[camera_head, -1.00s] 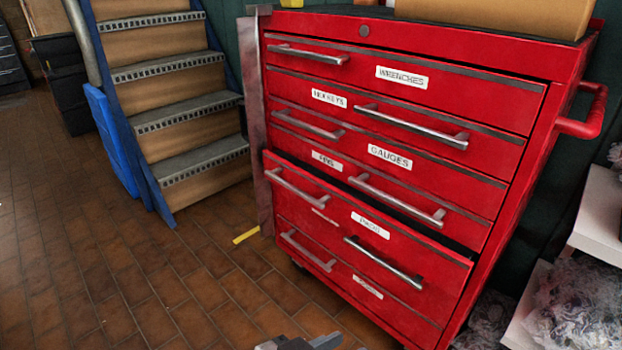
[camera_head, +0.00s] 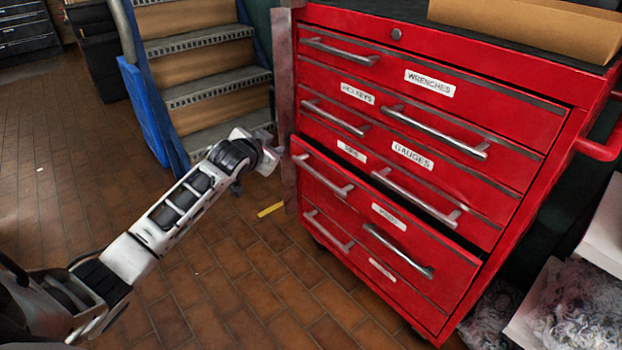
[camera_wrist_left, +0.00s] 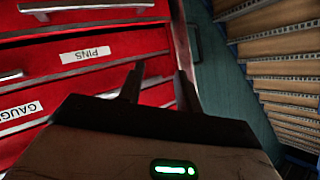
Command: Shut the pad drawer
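The red cabinet's pulled-out drawer (camera_head: 436,246) stands proud of the fronts around it, below the PINS drawer. Its small label (camera_head: 389,216) is too blurred to read surely, but it seems to be the pad drawer. Its bar handle (camera_head: 320,178) is near its left end. My left gripper (camera_head: 274,152) is just left of the drawer's left edge, apart from the handle, with nothing held. In the left wrist view its two fingers (camera_wrist_left: 160,72) are spread, with the PINS label (camera_wrist_left: 85,55) upside down beyond them. My right gripper is not in view.
Other drawers, such as WRENCHES (camera_head: 480,98) and GAUGES (camera_head: 470,182), look shut. Wooden stairs (camera_head: 205,80) with a blue side rise behind my left arm. A white shelf (camera_head: 605,235) stands at the right. The tiled floor (camera_head: 250,300) in front is clear.

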